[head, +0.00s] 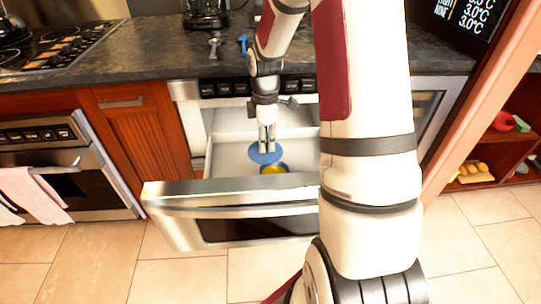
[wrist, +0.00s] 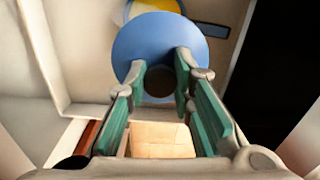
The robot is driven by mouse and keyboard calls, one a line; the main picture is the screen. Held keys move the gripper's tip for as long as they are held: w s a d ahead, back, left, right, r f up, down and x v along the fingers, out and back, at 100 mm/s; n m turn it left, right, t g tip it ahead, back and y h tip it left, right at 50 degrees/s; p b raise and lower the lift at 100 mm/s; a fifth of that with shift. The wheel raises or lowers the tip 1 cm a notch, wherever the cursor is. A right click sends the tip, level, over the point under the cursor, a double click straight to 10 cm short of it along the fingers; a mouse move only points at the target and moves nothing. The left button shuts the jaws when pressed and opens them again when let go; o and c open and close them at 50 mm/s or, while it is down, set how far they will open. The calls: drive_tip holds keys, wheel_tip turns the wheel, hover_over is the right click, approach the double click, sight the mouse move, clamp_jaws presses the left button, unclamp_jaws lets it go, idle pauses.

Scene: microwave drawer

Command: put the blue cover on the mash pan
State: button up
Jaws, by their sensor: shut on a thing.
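The blue cover (head: 265,157) is a round disc, held roughly level inside the open microwave drawer. My gripper (head: 267,140) is shut on the cover's dark knob, with the fingers pointing down into the drawer. In the wrist view the cover (wrist: 160,42) fills the space beyond the fingertips (wrist: 161,72), and the knob (wrist: 160,82) sits between them. The mash pan (head: 273,170), with yellow mash, is in the drawer just in front of the cover and partly hidden by it.
The drawer's steel front (head: 225,205) stands out over the tiled floor, and its pale walls surround the pan. The dark counter (head: 150,60) above holds several utensils. An oven with a pink towel (head: 32,192) is at left. A shelf with food (head: 473,172) is at right.

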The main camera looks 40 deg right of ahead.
sight(275, 155)
drive_tip(key=d+f+n+b, duration=0.2)
drive_tip(key=d+f, duration=0.1)
drive_tip(key=shift+s, duration=0.35)
wheel_tip(275, 155, down, 4)
drive_tip(key=b, duration=0.4)
drive_tip(key=shift+f+b, duration=0.1)
drive_tip(key=shift+b, duration=0.25)
drive_tip(key=shift+f, duration=0.8)
drive_tip(key=shift+p, duration=0.35)
idle(0.3)
drive_tip(key=shift+f, duration=0.4)
idle(1.5)
drive_tip(key=o, duration=1.5)
drive_tip(key=shift+r+p, duration=0.1)
drive_tip(key=shift+p, duration=0.2)
drive_tip(key=shift+r+p, duration=3.25)
drive_tip(key=shift+r, duration=0.2)
